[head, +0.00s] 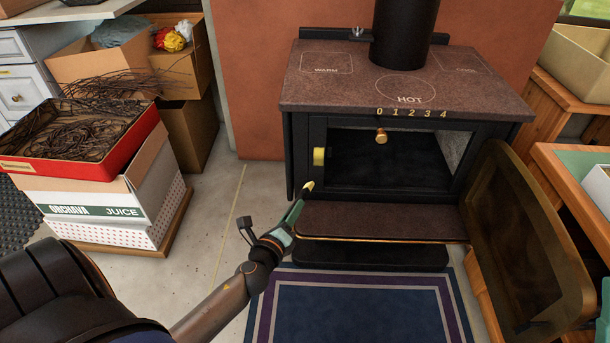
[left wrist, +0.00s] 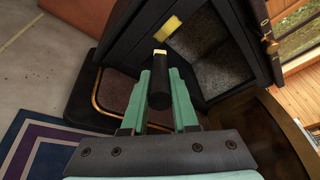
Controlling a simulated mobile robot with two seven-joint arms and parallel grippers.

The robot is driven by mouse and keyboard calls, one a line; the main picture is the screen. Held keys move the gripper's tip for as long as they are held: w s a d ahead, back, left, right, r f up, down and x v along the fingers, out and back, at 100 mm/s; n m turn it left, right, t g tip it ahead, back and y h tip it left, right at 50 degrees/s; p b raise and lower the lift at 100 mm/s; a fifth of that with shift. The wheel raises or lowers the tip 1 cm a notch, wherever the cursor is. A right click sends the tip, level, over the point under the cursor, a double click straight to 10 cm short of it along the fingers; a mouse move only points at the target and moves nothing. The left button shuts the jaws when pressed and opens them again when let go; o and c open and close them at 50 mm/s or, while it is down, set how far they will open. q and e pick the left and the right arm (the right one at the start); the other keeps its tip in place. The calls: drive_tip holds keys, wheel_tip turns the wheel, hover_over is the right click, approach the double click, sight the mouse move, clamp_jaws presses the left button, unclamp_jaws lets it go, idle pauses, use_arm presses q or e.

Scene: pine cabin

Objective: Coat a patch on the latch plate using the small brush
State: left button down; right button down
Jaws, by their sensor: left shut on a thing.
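The latch plate (head: 319,156) is a small yellow block on the left front frame of the black stove. It also shows in the left wrist view (left wrist: 167,30). My left gripper (head: 299,209) has green fingers, shut on the small brush (left wrist: 158,90). The brush has a dark round handle and a yellow tip (head: 309,186) that points up toward the plate. In the head view the tip is below the plate and apart from it. In the wrist view they look close, with a small gap.
The stove door (head: 530,240) hangs open to the right. A dark ledge (head: 380,220) juts out below the opening. A brass knob (head: 381,136) sits on the front. A red tray of twigs (head: 85,145) on boxes stands left. The floor between is free.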

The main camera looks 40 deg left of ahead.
sight(311, 189)
idle(0.3)
use_arm(q)
drive_tip(key=w+a, duration=0.3)
drive_tip(key=w, duration=0.3)
drive_tip(key=shift+a, duration=0.4)
drive_tip(key=shift+w+a, duration=0.45)
drive_tip(key=shift+w, duration=0.35)
idle(0.6)
drive_tip(key=shift+d, duration=0.1)
drive_tip(key=shift+w+d, duration=0.55)
drive_tip(key=shift+d, duration=0.3)
drive_tip(key=shift+w+d, duration=0.5)
drive_tip(key=shift+d, duration=0.3)
drive_tip(key=s+a, duration=0.2)
drive_tip(key=a, duration=0.1)
drive_tip(key=shift+a, duration=0.3)
drive_tip(key=shift+s, duration=0.1)
drive_tip(key=shift+s+d, duration=0.55)
drive_tip(key=shift+s, duration=0.3)
drive_tip(key=shift+s+d, duration=0.5)
drive_tip(key=shift+s, duration=0.3)
drive_tip(key=shift+s+d, duration=0.55)
drive_tip(key=shift+s, duration=0.3)
